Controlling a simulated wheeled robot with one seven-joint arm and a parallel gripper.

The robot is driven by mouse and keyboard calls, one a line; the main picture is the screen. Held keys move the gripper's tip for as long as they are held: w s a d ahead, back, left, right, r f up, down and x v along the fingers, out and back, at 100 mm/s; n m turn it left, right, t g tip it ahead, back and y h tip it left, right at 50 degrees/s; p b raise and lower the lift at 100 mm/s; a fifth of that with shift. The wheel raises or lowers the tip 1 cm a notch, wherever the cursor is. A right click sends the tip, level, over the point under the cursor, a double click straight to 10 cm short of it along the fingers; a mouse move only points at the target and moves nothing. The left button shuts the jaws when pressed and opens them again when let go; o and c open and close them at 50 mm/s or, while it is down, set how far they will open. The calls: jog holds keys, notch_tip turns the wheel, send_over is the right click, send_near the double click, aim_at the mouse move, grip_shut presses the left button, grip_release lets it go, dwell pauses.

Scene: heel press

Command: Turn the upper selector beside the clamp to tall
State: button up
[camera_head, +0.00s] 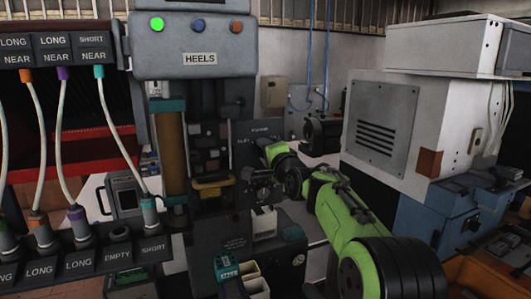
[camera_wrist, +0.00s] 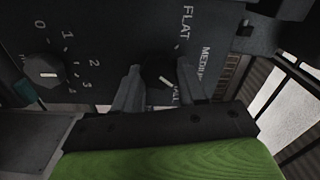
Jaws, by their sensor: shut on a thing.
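The selector panel (camera_head: 243,132) stands right of the press column in the head view, with my gripper (camera_head: 262,176) against it. In the wrist view, my gripper (camera_wrist: 160,88) is shut on a dark round selector knob (camera_wrist: 158,66), one finger on each side. The labels FLAT, MEDIUM and a partly hidden one ending in "ALL" curve around this knob. A small white mark on the knob lies on the side toward the "ALL" label; its exact alignment is hard to tell. The fingers hide part of the knob and lettering.
A second dial (camera_wrist: 47,70), numbered from 0, sits left in the wrist view. The press head marked HEELS (camera_head: 194,45) is above left. A cable rack (camera_head: 100,258) stands at left, a grey machine (camera_head: 380,125) at right. Small bins (camera_head: 250,278) stand below.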

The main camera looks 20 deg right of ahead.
jog(key=shift+m, duration=1.1)
jog(key=o, duration=1.1)
jog(key=shift+c, duration=0.2)
jog(key=s+b, duration=0.3)
jog(key=s, duration=1.2)
jog(key=shift+s+b, duration=0.35)
